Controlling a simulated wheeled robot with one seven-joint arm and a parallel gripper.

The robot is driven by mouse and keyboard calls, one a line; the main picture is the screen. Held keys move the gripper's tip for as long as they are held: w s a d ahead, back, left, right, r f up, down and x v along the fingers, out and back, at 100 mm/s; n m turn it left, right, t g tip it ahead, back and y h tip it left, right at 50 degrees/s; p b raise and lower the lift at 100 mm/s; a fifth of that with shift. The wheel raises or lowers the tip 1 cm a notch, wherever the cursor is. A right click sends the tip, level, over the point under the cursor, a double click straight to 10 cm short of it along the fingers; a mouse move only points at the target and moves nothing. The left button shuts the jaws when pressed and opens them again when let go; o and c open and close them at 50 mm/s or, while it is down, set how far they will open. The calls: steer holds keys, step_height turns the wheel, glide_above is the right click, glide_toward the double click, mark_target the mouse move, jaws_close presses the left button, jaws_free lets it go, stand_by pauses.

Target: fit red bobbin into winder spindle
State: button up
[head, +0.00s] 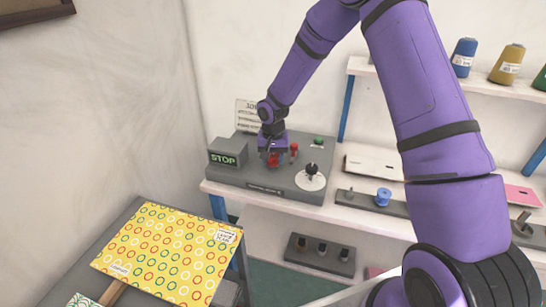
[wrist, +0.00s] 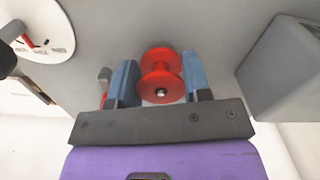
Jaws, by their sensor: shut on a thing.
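The red bobbin (wrist: 161,75) is between the blue fingers of my gripper (wrist: 160,82) in the wrist view, with one flange facing the camera. My gripper is shut on it. A small pale spot shows at the bobbin's centre; I cannot tell whether it is a spindle tip. In the head view the bobbin (head: 273,161) shows below my gripper (head: 271,155), over the grey winder box (head: 250,180). The winder spindle cannot be made out there, and whether the bobbin touches the box is unclear.
The winder carries a STOP block (head: 227,153), a red-topped post (head: 294,150), a green button (head: 318,140) and a white dial with a black knob (head: 311,172). A blue bobbin (head: 383,196) stands on a holder to the right. Yellow patterned fabric (head: 170,252) lies front left.

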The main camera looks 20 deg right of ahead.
steer(key=shift+f, duration=0.15)
steer(key=o, duration=1.1)
step_height(320, 180, up, 11)
steer(key=shift+f, duration=0.1)
